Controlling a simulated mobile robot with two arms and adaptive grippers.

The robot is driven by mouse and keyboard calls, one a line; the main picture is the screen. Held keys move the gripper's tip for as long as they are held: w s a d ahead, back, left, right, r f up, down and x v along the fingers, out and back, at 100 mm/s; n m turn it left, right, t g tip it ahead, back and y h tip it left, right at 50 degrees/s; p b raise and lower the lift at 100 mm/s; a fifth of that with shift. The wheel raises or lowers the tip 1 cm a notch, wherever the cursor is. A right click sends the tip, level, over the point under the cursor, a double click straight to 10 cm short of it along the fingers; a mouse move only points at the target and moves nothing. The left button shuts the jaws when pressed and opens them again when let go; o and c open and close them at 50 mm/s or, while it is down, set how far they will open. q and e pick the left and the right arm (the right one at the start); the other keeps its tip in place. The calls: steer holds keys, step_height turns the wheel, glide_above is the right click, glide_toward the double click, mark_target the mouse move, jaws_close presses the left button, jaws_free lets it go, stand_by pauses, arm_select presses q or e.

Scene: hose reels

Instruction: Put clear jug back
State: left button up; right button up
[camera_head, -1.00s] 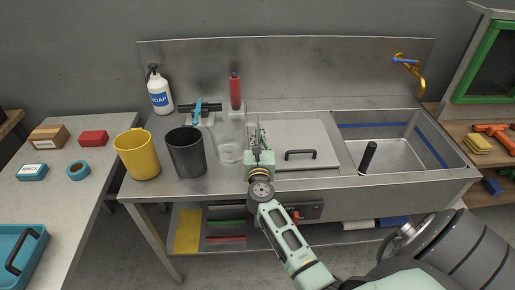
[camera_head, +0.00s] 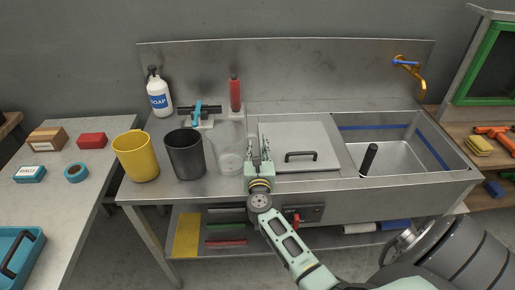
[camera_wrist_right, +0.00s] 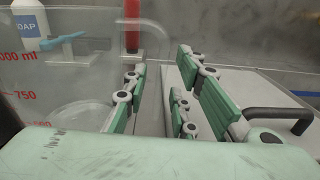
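The clear jug (camera_head: 230,158) stands upright on the metal counter, to the right of the dark jug. It also shows large at the left of the right wrist view (camera_wrist_right: 70,85), with red volume marks. My right gripper (camera_head: 258,150) is just right of the jug, low over the counter. In the right wrist view its two green-padded fingers (camera_wrist_right: 160,90) are spread apart, with nothing clearly held between them. My left gripper is out of view.
A dark jug (camera_head: 185,154) and a yellow jug (camera_head: 135,157) stand left of the clear one. A soap bottle (camera_head: 159,94) and a red bottle (camera_head: 235,95) stand behind. A lid with black handle (camera_head: 300,140) and the sink (camera_head: 400,155) lie right.

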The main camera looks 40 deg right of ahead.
steer(key=shift+r, duration=0.2)
steer(key=shift+s+a+f, duration=0.15)
steer(key=shift+s+a, duration=0.05)
steer(key=shift+s, duration=0.05)
steer(key=b+v, duration=0.1)
steer(key=v, duration=1)
steer(key=shift+s, duration=0.1)
steer(key=shift+s+a, duration=0.1)
